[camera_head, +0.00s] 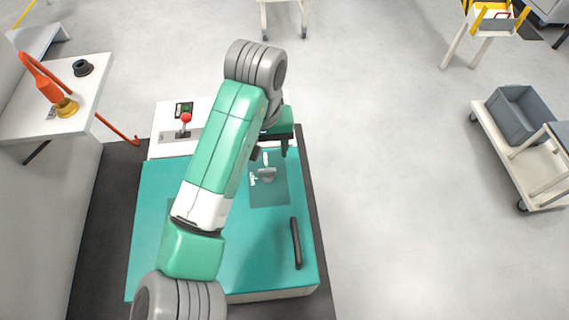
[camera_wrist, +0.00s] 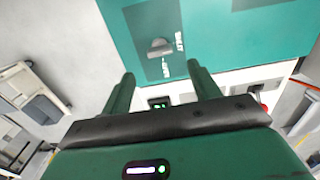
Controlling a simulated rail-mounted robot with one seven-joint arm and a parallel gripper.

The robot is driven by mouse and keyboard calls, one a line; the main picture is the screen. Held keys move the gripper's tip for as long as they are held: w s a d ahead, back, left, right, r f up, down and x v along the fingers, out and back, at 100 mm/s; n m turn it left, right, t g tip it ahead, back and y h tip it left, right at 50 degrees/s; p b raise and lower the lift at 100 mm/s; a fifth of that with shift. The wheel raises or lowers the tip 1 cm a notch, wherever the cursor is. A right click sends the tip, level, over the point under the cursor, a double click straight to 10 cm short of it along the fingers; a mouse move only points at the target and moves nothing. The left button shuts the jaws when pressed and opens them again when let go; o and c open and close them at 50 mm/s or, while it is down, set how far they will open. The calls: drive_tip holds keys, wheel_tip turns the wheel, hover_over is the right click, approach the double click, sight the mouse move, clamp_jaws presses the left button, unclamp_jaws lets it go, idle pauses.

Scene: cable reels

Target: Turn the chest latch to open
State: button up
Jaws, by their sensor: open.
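The chest is a teal box with a flat top (camera_head: 150,230); it also shows in the wrist view (camera_wrist: 215,30). Its latch is a small grey knob (camera_head: 267,174) on a darker teal plate, with white markings beside it that are too small to read. The latch also shows in the wrist view (camera_wrist: 159,48), ahead of the space between the fingertips. My gripper (camera_head: 283,150) is open and empty. In the wrist view its two green fingers (camera_wrist: 160,72) stand wide apart and appear clear of the latch. In the head view my arm covers part of the chest top.
A black bar handle (camera_head: 296,243) lies along the chest's right side. A white panel with a red-knobbed lever (camera_head: 186,118) adjoins the chest's far edge. A white table (camera_head: 80,125) stands left. A cart with a grey bin (camera_head: 520,112) stands right. The floor between is clear.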

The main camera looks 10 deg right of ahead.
sight(267, 170)
wheel_tip(267, 170, down, 8)
drive_tip(key=shift+s+r+b, duration=0.1)
drive_tip(key=shift+r+b, duration=0.1)
drive_tip(key=shift+b, duration=0.25)
drive_tip(key=c, duration=1)
